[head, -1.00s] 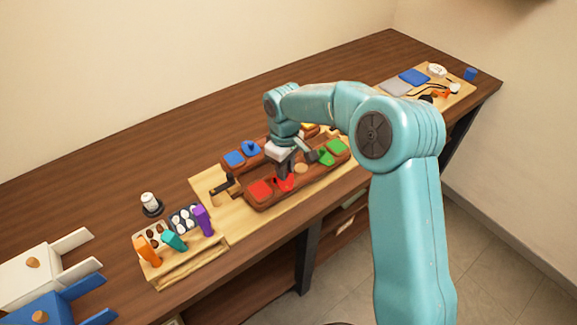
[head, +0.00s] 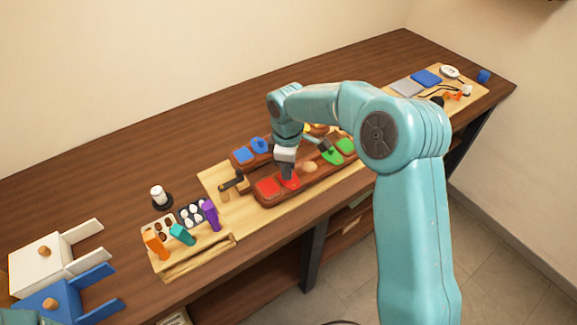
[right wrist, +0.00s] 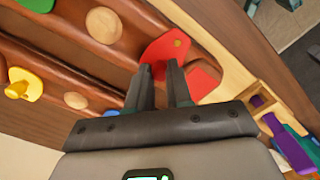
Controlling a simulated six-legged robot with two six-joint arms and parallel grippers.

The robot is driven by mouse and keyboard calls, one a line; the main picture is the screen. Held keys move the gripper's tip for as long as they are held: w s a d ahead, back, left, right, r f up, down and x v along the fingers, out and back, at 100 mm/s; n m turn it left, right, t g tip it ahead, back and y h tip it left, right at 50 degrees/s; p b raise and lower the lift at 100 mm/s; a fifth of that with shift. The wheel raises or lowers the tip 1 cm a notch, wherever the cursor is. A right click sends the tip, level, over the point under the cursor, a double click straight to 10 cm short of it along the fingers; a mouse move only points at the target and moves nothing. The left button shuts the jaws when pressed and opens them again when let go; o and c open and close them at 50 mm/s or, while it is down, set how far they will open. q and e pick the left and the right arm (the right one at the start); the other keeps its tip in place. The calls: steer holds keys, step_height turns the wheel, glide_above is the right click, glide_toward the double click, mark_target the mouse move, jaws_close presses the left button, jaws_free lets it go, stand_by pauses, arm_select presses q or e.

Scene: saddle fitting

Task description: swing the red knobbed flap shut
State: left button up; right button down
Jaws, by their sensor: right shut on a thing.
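The red flap (head: 293,184) lies on the front brown leather-like piece, beside a red square patch (head: 267,188). In the right wrist view the flap (right wrist: 166,46) is swung aside from the red patch (right wrist: 201,84), which lies mostly bare. A small brass-coloured dot shows near one end of the flap. My right gripper (head: 288,177) points down over the flap; in the right wrist view its fingers (right wrist: 165,72) are closed on the flap's knob, which they largely hide. My left gripper is not in view.
A green flap (head: 333,157) and a blue flap (head: 260,145) lie near their own patches. A dark-handled tool (head: 232,183) stands left of the red patch. A wooden rack (head: 190,257) with coloured handles stands at the front left. Bare table lies behind.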

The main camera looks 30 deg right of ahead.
stand_by(0.3)
steer(key=c, duration=1)
jaws_free()
steer(key=shift+a, duration=0.1)
steer(key=shift+c, duration=0.2)
steer(key=shift+r, duration=0.15)
step_height(320, 180, up, 16)
